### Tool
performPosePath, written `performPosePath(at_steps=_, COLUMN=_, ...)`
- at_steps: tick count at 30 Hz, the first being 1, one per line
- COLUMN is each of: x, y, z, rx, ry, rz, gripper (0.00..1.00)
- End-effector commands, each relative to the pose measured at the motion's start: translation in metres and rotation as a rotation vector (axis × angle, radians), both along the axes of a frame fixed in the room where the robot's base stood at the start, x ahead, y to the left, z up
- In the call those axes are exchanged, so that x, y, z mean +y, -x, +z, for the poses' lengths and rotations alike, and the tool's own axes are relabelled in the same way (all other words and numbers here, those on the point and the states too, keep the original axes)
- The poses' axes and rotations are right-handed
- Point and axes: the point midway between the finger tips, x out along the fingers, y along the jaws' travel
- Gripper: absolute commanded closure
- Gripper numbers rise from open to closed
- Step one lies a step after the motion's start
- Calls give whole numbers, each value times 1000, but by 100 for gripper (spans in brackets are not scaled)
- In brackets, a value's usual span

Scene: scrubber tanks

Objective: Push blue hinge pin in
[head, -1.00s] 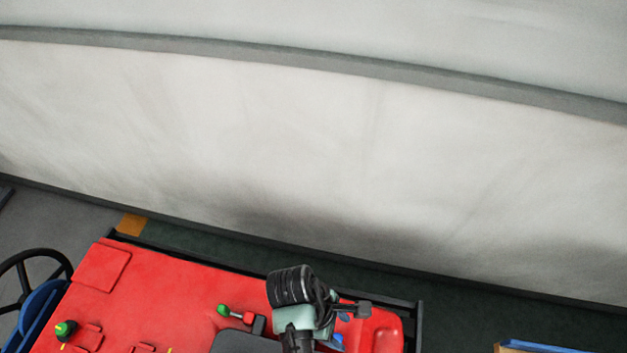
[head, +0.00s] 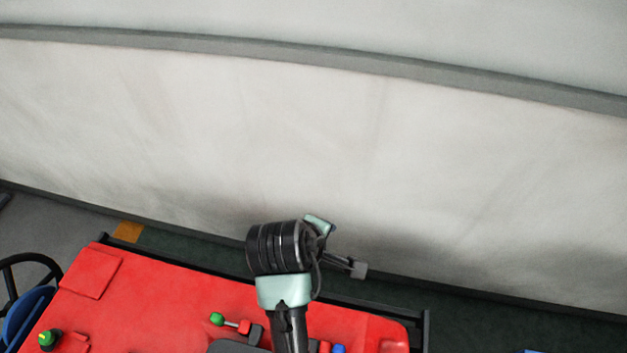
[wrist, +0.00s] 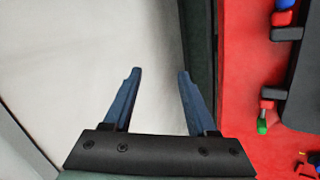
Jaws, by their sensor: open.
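The blue hinge pin (head: 338,349) shows only as a small blue end at the bottom edge of the head view, beside a red piece near the right end of the red machine top. In the head view my gripper (head: 345,263) hangs beyond the machine's far edge, apart from the pin.
A green-ended pin (head: 217,319) with a red collar stands left of my arm; it also shows in the wrist view (wrist: 261,127). A dark rail (head: 190,262) edges the red top (head: 150,300). A large pale tank wall (head: 300,140) fills the background.

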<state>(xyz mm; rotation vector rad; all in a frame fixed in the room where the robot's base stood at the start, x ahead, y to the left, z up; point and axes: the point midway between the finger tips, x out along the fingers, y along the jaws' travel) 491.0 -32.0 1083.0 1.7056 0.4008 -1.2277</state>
Motion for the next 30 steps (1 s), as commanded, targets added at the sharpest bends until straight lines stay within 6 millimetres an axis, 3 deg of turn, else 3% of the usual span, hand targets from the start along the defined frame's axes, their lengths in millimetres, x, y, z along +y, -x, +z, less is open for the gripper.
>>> performPosePath(at_steps=9, x=6, y=-44, z=45, rx=-265, ry=-95, rz=-62, gripper=43)
performPosePath(at_steps=16, x=10, y=-64, z=77, rx=-417, ry=-162, rz=-92, gripper=43)
performPosePath(at_steps=22, x=11, y=-71, z=92, rx=-480, ry=-191, rz=-105, gripper=43)
performPosePath(at_steps=30, x=11, y=-72, z=95, rx=-490, ry=-197, rz=-106, gripper=43)
